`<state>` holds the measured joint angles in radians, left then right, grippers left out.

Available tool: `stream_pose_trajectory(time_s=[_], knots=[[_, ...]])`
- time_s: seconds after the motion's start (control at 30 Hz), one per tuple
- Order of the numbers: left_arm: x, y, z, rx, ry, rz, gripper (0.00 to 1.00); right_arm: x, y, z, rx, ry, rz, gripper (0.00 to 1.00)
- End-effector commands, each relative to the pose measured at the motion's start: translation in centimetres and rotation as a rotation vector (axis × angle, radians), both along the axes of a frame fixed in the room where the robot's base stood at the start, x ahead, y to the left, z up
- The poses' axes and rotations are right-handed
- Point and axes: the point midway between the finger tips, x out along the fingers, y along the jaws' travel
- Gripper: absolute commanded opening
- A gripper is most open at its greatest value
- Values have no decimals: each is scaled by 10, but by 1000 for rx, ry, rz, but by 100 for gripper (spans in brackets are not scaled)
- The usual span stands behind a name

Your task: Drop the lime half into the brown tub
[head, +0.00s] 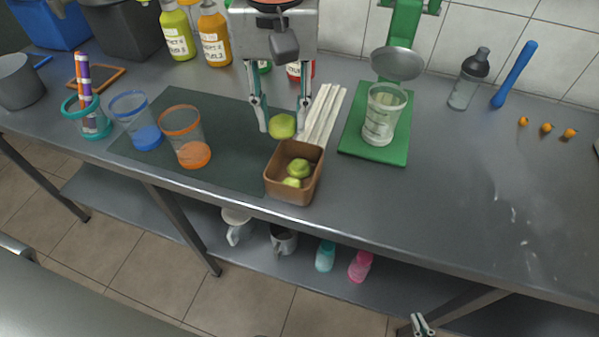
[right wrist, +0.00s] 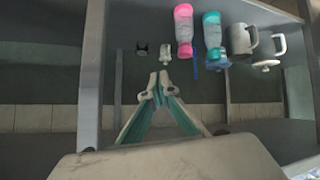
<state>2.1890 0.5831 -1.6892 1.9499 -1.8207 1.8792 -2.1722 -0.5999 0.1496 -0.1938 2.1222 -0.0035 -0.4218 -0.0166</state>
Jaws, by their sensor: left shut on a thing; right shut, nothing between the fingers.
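The brown tub (head: 285,193) stands near the front edge of the counter, with green lime pieces (head: 298,168) inside. My left gripper (head: 283,129) reaches down just behind the tub and is shut on a lime half (head: 282,125). In the head view the lime half appears just beyond the tub's back rim; its exact height is hard to tell. My right gripper (head: 421,325) is low in front of the counter, shut and empty. It also shows in the right wrist view (right wrist: 158,82), facing the lower shelf.
White sticks (head: 324,112) lie right of my left gripper, beside the green press (head: 372,148) with a clear jug (head: 383,115). Blue-rimmed (head: 137,121) and orange-rimmed (head: 186,137) cups stand left on the dark mat (head: 232,125). The counter's right part is mostly clear.

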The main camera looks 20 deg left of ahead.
Motion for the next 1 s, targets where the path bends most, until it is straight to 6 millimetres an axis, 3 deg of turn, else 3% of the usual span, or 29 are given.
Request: stream_pose_trajectory(time_s=[0.03, 0.2, 0.67, 0.7, 0.77, 1.0], knots=[[1, 0, -15, -1, 12, 0, 13, 0, 2, -5, 2, 3, 4, 0], [1, 0, -29, -1, 9, 0, 13, 7, 6, 0, 9, -16, 16, 0], [0, 0, -33, -1, 0, 1, 13, 13, 10, 8, 16, -32, 20, 0], [0, 0, -33, -1, 0, 1, 36, 13, 10, 8, 16, -32, 19, 0], [0, 0, -33, -1, 0, 1, 50, 13, 10, 8, 15, -32, 19, 0], [0, 0, -33, 0, 1, 1, 50, 12, 9, 7, 16, -30, 15, 0]])
